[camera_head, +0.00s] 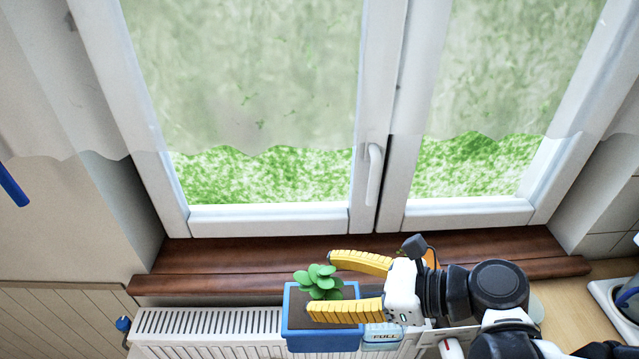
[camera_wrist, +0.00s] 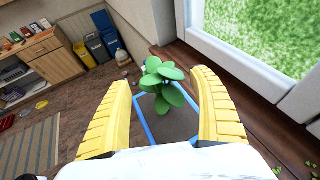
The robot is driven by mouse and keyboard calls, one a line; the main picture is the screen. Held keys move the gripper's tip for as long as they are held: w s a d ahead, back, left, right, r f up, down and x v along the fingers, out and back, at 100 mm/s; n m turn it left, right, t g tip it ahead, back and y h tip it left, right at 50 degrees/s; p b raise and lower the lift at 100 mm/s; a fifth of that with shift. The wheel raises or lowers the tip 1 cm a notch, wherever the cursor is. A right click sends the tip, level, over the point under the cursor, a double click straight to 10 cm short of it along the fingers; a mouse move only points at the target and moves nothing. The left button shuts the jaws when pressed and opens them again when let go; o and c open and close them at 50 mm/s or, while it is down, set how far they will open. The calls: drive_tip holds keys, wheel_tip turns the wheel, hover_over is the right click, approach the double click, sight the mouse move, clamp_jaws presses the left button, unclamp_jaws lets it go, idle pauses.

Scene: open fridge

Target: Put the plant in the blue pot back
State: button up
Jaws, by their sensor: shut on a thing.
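The plant (camera_head: 318,282) has round green leaves and grows in a square blue pot (camera_head: 322,340) with brown soil. In the head view the pot shows at the bottom centre, overlapping the radiator and the front edge of the wooden windowsill (camera_head: 220,262). One finger crosses in front of the soil; the other lies behind. In the wrist view the plant (camera_wrist: 160,78) and the pot rim (camera_wrist: 142,124) show between the fingers. The pot looks upright; its underside is hidden.
A white radiator (camera_head: 200,322) is below the sill. The closed window (camera_head: 372,175) with a handle stands behind it. The left part of the sill is clear. A wooden counter (camera_head: 565,285) is at right. Bins (camera_wrist: 98,48) and a cabinet (camera_wrist: 45,62) show at left in the wrist view.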

drive_tip(key=shift+s, duration=0.5)
drive_tip(key=shift+w, duration=0.1)
